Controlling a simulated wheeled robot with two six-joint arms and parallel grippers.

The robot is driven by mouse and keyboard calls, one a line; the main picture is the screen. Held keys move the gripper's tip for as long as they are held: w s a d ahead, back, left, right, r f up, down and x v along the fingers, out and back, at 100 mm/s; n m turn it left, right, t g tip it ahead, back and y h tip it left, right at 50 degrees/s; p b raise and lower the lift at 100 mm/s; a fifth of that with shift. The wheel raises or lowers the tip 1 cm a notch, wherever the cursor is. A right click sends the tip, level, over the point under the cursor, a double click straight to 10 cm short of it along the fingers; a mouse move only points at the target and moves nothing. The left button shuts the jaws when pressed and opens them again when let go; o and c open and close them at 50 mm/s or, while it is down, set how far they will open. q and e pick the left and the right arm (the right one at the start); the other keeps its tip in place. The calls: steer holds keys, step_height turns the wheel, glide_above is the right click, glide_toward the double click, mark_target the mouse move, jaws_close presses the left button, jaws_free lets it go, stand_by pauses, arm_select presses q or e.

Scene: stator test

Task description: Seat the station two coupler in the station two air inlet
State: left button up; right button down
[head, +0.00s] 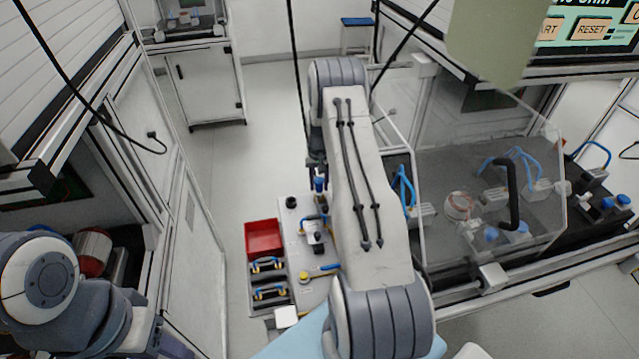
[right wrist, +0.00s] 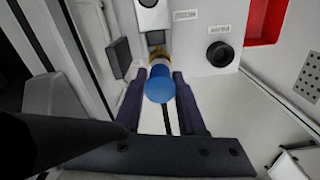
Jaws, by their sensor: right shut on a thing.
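The coupler (right wrist: 160,84) is blue with a brass-coloured end, and my right gripper (right wrist: 165,78) is shut on it. The brass end points away from the wrist camera, towards a pale panel. In the head view the coupler is a small blue piece (head: 320,184) in my right gripper (head: 318,172), partly hidden by my right arm. A black round port (right wrist: 220,54) with a label is on the panel to the right of the coupler, apart from it. I cannot read the label or tell which opening is the station two inlet. My left gripper is out of view.
A red bin (head: 265,238) and black trays with blue-hosed parts (head: 268,292) stand left of the pale panel (head: 296,240). A clear guard with a black handle (head: 512,192) encloses a fixture on the right. Open floor lies to the left.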

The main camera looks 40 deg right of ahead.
steer(key=shift+f+b, duration=0.35)
steer(key=shift+f, duration=0.2)
steer(key=shift+c, duration=2.1)
jaws_free()
step_height(320, 180, up, 10)
steer(key=shift+r+b, duration=0.25)
steer(key=shift+b, duration=0.55)
